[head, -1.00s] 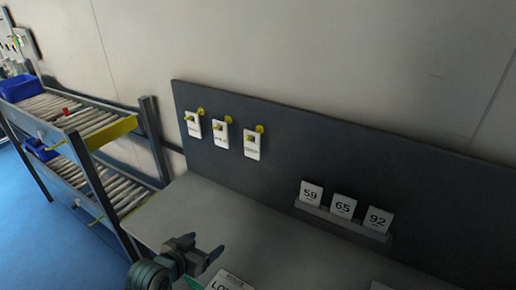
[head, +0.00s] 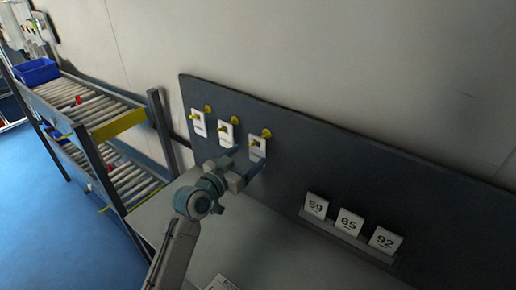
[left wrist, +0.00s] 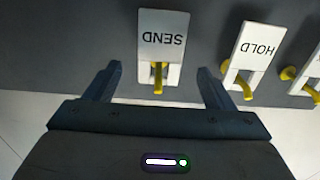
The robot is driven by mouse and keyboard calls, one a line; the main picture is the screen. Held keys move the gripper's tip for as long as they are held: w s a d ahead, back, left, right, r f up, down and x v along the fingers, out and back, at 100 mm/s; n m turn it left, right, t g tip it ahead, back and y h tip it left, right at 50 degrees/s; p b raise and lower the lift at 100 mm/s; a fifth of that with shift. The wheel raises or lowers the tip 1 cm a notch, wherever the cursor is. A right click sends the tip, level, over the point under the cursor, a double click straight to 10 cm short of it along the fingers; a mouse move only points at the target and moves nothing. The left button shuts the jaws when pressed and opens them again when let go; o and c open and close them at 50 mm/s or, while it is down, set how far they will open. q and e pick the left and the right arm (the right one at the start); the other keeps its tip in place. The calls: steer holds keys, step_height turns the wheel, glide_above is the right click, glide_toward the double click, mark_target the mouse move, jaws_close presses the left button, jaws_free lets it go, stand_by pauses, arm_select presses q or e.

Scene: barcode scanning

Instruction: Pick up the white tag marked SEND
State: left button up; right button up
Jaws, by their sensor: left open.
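The white SEND tag (left wrist: 163,35) hangs from a yellow hook (left wrist: 158,78) on the dark board. Its lettering appears upside down in the left wrist view. In the head view it is the rightmost of three hanging tags (head: 257,147), and its print is too small to read there. My left gripper (left wrist: 160,75) is open and empty, its two fingers apart on either side of the tag's hook end in the left wrist view. In the head view the left gripper (head: 247,168) is just below the SEND tag. My right gripper is not in view.
The HOLD tag (left wrist: 257,45) hangs beside the SEND tag, with another tag (head: 198,123) farther left in the head view. Number cards (head: 350,222) stand on a ledge at right. A roller rack (head: 95,110) with a blue bin (head: 36,71) is at left.

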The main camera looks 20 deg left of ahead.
mark_target(257, 148)
arm_select(q)
steer(key=p+x, duration=0.1)
steer(key=x, duration=0.3)
steer(key=shift+w+p, duration=0.1)
steer(key=shift+p, duration=0.25)
steer(key=c, duration=1)
steer(key=shift+r, duration=0.1)
steer(key=shift+c, duration=0.2)
steer(key=shift+r+b, duration=0.5)
steer(key=shift+r, duration=0.15)
steer(key=b+v, duration=0.4)
steer(key=v, duration=1.4)
steer(key=shift+b, duration=0.35)
